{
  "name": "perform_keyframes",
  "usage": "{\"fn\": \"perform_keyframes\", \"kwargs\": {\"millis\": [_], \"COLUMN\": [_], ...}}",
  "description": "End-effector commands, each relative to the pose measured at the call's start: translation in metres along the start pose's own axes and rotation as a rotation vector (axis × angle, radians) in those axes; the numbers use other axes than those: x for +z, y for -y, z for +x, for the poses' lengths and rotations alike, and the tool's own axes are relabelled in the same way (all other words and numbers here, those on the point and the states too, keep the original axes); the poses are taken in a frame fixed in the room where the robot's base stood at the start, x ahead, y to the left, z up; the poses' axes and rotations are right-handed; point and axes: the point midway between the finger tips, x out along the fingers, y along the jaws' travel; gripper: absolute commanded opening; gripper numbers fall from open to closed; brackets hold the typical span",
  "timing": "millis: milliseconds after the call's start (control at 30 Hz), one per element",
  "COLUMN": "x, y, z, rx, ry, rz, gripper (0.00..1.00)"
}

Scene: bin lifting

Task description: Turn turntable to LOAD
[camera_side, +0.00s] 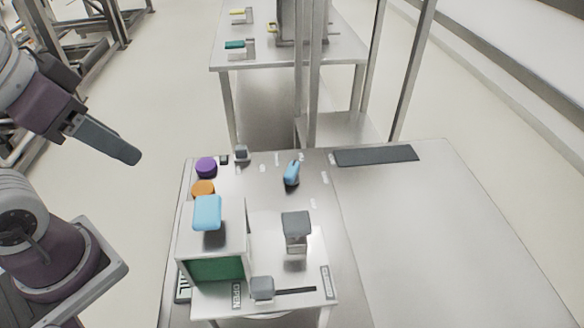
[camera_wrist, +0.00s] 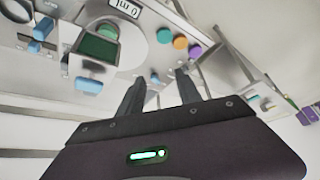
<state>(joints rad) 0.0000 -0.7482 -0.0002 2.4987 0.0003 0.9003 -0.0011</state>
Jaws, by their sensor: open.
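My gripper (camera_side: 128,153) hangs in the air at the left in the side view, clear of the bench. In the wrist view its two fingers (camera_wrist: 160,76) stand apart with nothing between them. A blue handle (camera_side: 291,172) stands on the bench top, ringed by several small white labels too small to read. It may be the turntable's control, but I cannot tell. A pale round disc (camera_wrist: 135,45) lies around a green screen in the wrist view. I cannot read a LOAD label.
A white box (camera_side: 237,240) with a green screen (camera_side: 216,269) carries a light blue handle (camera_side: 207,212). Purple (camera_side: 206,166) and orange (camera_side: 203,188) buttons stand behind it. A grey-topped post (camera_side: 296,225) and a grey slider knob (camera_side: 262,287) stand nearby.

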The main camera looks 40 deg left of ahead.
Motion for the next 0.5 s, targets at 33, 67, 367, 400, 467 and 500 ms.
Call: {"fn": "perform_keyframes", "kwargs": {"millis": [33,67,367,400,467,500], "x": [-0.004,-0.010,-0.148,-0.163,-0.179,-0.187], "y": [0.000,0.000,-0.019,-0.024,-0.032,-0.038], "z": [0.000,0.001,0.088,0.112,0.151,0.177], "rx": [-0.002,-0.005,-0.059,-0.062,-0.068,-0.070], "ry": [0.006,0.017,0.253,0.288,0.337,0.367], "rz": [-0.003,-0.008,-0.137,-0.161,-0.197,-0.221], "gripper": [0.44,0.44,0.44,0.44,0.44,0.44]}}
